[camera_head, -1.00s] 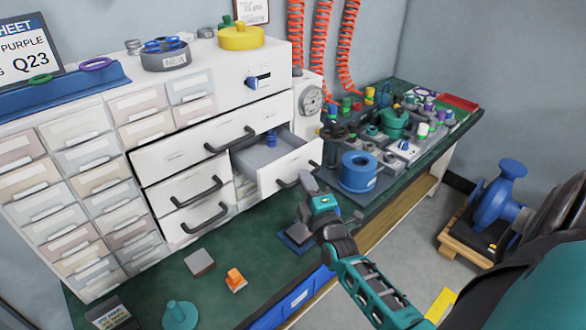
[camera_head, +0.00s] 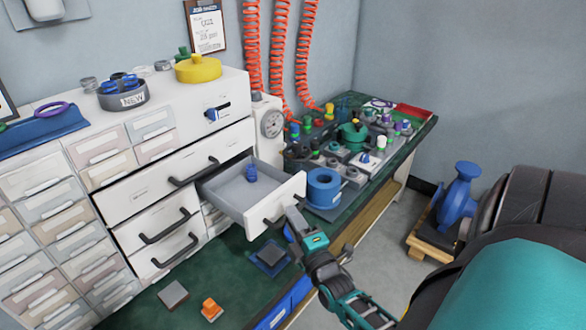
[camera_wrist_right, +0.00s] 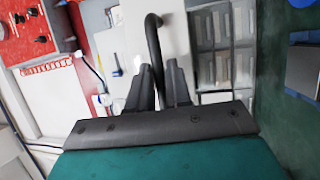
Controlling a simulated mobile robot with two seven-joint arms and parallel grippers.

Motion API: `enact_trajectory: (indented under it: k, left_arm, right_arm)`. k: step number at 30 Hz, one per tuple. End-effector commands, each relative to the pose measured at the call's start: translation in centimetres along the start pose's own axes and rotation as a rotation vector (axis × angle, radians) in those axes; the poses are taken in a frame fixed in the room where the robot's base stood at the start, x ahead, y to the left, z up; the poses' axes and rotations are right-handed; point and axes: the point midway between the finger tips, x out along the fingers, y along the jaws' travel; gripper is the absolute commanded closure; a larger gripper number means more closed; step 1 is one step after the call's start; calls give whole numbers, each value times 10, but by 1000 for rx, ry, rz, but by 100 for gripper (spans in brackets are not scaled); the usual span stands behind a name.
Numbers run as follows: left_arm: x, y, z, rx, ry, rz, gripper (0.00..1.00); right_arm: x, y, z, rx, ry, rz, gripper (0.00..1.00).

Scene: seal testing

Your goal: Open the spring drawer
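The spring drawer (camera_head: 262,222) is pulled well out of the white cabinet (camera_head: 232,93), just right of a stack of wider white drawers. A small blue spring-like part (camera_head: 251,173) stands inside near the back; the rest of its grey floor looks bare. My right gripper (camera_head: 290,216) is at the drawer's front, on its dark handle. In the right wrist view the curved black handle (camera_wrist_right: 153,38) runs down between the two fingers (camera_wrist_right: 160,85), which are close around it. The gripper hides part of the handle in the head view. My left gripper is not in view.
A blue ring-shaped part (camera_head: 323,188) and a crowded fixture board (camera_head: 355,140) sit right of the drawer. A grey block (camera_head: 173,295), an orange part (camera_head: 211,308) and a dark blue pad (camera_head: 270,258) lie on the green bench top. A blue pump (camera_head: 459,195) stands on the floor.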

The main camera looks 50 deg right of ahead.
Motion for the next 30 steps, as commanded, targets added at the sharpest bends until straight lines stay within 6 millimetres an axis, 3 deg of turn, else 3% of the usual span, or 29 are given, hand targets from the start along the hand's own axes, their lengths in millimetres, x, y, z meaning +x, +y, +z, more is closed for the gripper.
enact_trajectory:
  k: [6, 16, 20, 30]
  left_arm:
    - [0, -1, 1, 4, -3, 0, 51]
    - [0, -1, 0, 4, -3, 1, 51]
    - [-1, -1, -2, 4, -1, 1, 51]
    - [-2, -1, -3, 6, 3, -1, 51]
  right_arm:
    - [0, 0, 0, -1, 0, 0, 61]
    - [-7, 0, 1, -1, -1, -1, 61]
    - [-28, 0, 1, -1, -2, -4, 61]
    - [-101, -1, 0, -1, -2, -4, 61]
